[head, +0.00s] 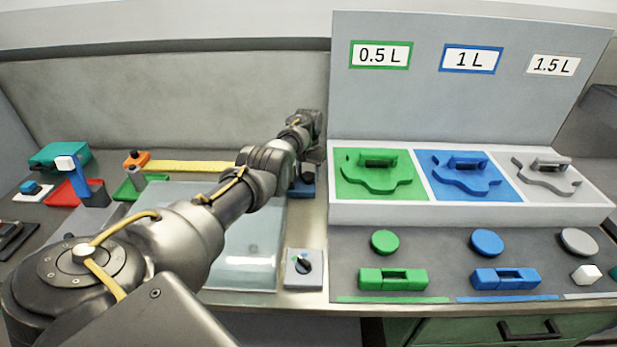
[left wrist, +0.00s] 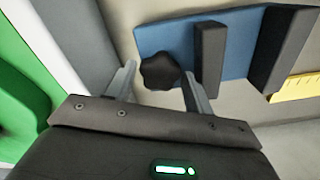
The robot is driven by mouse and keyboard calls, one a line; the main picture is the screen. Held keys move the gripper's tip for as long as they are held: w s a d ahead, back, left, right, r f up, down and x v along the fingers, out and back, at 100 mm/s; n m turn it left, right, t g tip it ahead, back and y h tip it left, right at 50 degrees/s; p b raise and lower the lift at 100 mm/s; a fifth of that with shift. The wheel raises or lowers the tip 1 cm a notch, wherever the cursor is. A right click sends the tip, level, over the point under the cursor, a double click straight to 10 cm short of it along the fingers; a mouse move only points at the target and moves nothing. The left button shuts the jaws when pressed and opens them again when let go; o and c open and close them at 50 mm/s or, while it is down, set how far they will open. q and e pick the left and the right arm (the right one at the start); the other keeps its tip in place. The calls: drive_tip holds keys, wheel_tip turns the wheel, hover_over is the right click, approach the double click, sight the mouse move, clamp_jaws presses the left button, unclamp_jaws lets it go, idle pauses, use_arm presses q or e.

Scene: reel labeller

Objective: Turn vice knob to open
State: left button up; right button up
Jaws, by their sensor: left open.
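The vice is mostly hidden behind my left gripper (head: 313,152) in the head view, where part of its blue base (head: 303,190) shows. In the left wrist view the vice has a blue base plate (left wrist: 188,38), a dark jaw (left wrist: 209,58) beside the knob and another dark jaw (left wrist: 284,48) farther right, with a gap between them. The black lobed vice knob (left wrist: 159,71) sits between the two fingers of my left gripper, which is open. One finger is on each side of the knob; I cannot tell whether they touch it. My right gripper is not in view.
A grey stand with green (head: 345,190), blue and grey panels is close on the right. A small box with a black dial (head: 303,265) is in front. A glassy plate (head: 245,245) lies under my left arm. A yellow strip (head: 195,167) lies behind.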

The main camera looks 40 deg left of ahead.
use_arm(q)
drive_tip(key=c, duration=0.7)
drive_tip(key=shift+n, duration=0.3)
drive_tip(key=n, duration=0.2)
drive_tip(key=shift+n, duration=0.4)
drive_tip(key=n, duration=0.3)
drive_tip(key=shift+n, duration=0.4)
drive_tip(key=n+b, duration=0.2)
drive_tip(key=n, duration=0.3)
drive_tip(key=shift+f, duration=0.1)
drive_tip(key=n+b, duration=0.2)
drive_tip(key=n, duration=0.3)
drive_tip(key=shift+n, duration=0.4)
